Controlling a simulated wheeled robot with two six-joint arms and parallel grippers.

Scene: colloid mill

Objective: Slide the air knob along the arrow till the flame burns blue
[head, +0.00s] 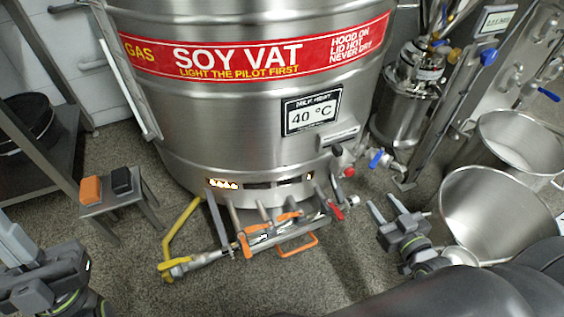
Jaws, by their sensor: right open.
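The burner assembly (276,232) sits low in front of the steel soy vat (225,120). It carries orange parts, including an orange piece (287,217) on its top and an orange loop handle (298,246). I cannot tell which part is the air knob, and the arrow is too small to make out. Flame glow (222,184) shows pale yellow-white through the vat's slots, with orange at the right slot. My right gripper (386,208) is open and empty, right of the burner assembly and apart from it. My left gripper (16,240) is at the left edge, partly cut off.
A yellow pipe and lever (178,238) stand left of the burner, and red-handled valves (337,210) on its right. A small stool (122,204) holds an orange and a black block. Steel pots (492,222) stand close to my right gripper. Speckled floor is clear in front.

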